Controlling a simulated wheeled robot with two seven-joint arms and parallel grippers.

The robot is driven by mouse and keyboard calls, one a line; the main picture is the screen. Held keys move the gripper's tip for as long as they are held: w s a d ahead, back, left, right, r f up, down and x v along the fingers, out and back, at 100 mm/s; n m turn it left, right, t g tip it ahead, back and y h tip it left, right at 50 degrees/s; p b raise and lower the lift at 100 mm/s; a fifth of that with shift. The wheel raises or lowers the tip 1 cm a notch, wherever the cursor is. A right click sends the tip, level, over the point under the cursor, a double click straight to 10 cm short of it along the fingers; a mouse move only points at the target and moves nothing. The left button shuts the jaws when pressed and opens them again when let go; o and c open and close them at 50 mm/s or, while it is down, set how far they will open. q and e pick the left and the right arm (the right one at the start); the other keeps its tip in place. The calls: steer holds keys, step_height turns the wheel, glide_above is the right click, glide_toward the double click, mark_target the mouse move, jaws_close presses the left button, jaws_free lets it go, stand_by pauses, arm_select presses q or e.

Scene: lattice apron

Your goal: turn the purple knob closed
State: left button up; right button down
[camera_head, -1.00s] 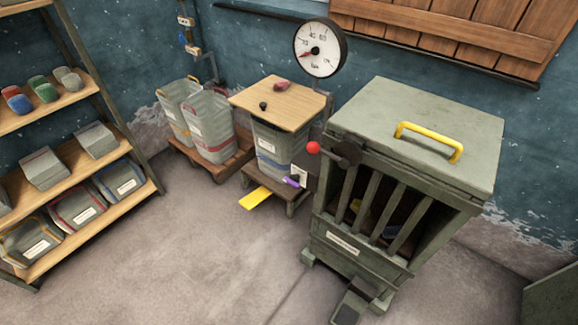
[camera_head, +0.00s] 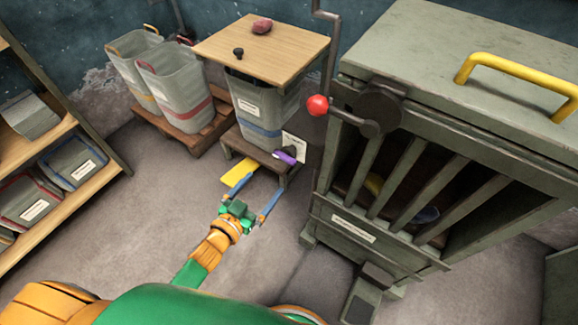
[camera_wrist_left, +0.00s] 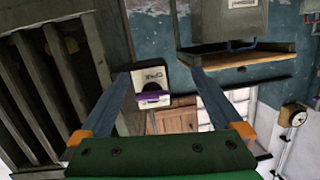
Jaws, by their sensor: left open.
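The purple knob (camera_head: 285,157) sits on a small white labelled plate (camera_head: 296,144) at the right front of the low stand, below the wooden-topped bin. In the left wrist view, the knob (camera_wrist_left: 152,98) shows as a purple bar in front of a dark round hub on the plate (camera_wrist_left: 150,77). My left gripper (camera_head: 262,186) is open and empty, its two blue fingers pointing toward the stand, in front of and below the knob in the head view. In the wrist view the knob appears between the fingers; contact is not visible. My right gripper is not in view.
The large green barred cabinet (camera_head: 350,232) stands close on the right, with a red-balled crank (camera_head: 318,106). A yellow strip (camera_head: 239,171) juts out from the stand. Grey bins (camera_head: 175,78) stand on a pallet behind left, and a shelf (camera_head: 95,175) is at far left. Floor between is clear.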

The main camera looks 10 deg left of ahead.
mark_target(283, 160)
arm_select(q)
steer(key=w+d+r, duration=0.1)
steer(key=w, duration=0.1)
steer(key=w+d+r+t+h+b, duration=0.1)
steer(key=w+d+r, duration=0.1)
steer(key=w+d+r+m+h, duration=0.1)
steer(key=w, duration=0.1)
steer(key=shift+w+d+r+t, duration=0.3)
steer(key=shift+w+d, duration=0.15)
steer(key=shift+w, duration=0.2)
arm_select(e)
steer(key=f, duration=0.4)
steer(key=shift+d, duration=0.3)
arm_select(q)
steer(key=shift+c, duration=0.2)
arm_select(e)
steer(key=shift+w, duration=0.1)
arm_select(q)
steer(key=c, duration=1.1)
